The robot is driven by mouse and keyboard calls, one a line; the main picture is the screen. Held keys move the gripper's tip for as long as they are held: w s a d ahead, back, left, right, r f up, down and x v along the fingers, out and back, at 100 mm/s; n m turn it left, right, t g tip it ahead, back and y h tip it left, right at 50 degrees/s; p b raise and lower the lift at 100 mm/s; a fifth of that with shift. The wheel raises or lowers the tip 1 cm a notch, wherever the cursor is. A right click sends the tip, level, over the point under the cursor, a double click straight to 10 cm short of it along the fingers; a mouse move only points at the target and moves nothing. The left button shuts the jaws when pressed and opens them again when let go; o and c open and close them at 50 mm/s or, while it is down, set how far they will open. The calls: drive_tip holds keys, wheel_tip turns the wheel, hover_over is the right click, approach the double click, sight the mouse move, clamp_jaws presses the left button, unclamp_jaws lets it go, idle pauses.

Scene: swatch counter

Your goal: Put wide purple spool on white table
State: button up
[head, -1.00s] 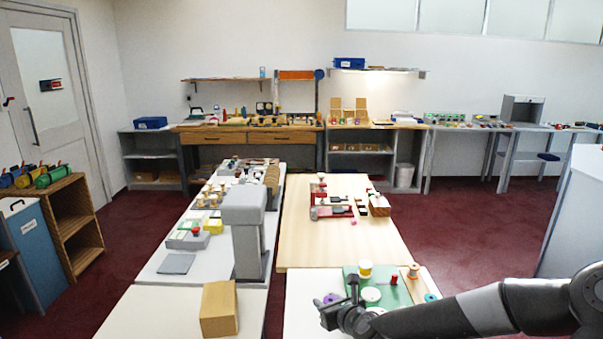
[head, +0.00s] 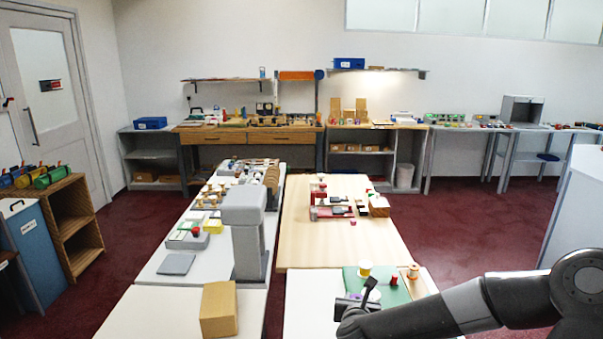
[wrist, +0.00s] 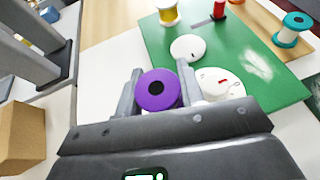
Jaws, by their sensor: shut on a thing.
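The wide purple spool (wrist: 159,90) is between the two fingers of my gripper (wrist: 160,85) in the wrist view, its round end with a dark centre hole facing the camera. The gripper is shut on it. The white table (wrist: 110,58) lies below, its bare part showing left of the green mat. In the head view the white table (head: 305,300) is at the bottom, and my gripper (head: 357,300) is over it beside the mat. I cannot tell whether the spool touches the table.
A cardboard box (head: 218,310) stands on the left table. The white table's left part is clear.

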drive_tip(key=shift+s+f+m+h, duration=0.1)
drive_tip(key=shift+s+m+h, duration=0.35)
drive_tip(key=shift+m+h, duration=0.2)
drive_tip(key=shift+d, duration=0.1)
drive_tip(key=a+n+y, duration=0.2)
drive_tip(key=a, duration=0.4)
drive_tip(key=a+n+y, duration=0.2)
drive_tip(key=a+y, duration=0.1)
drive_tip(key=a, duration=0.2)
drive_tip(key=w+a+f+n+y, duration=0.1)
drive_tip(key=a+n+y, duration=0.1)
drive_tip(key=a, duration=0.4)
drive_tip(key=shift+a+n+y, duration=0.35)
drive_tip(key=shift+y, duration=0.1)
drive_tip(key=s+a+f+n+g+y, duration=0.1)
drive_tip(key=s+a+f+n+y, duration=0.1)
drive_tip(key=a, duration=0.6)
drive_tip(key=s+a+f+n+g+y, duration=0.2)
drive_tip(key=a, duration=0.7)
drive_tip(key=s+a+f+n+g+y, duration=0.1)
drive_tip(key=s+a+f+n+y, duration=0.1)
drive_tip(key=a, duration=0.6)
drive_tip(key=shift+s+a+f+n+g, duration=0.25)
drive_tip(key=shift+s+a+n+g, duration=0.05)
drive_tip(key=shift+s+n, duration=0.15)
drive_tip(key=shift+a+f, duration=0.35)
drive_tip(key=shift+a, duration=0.05)
drive_tip(key=shift+f, duration=1.95)
drive_tip(key=shift+f, duration=0.1)
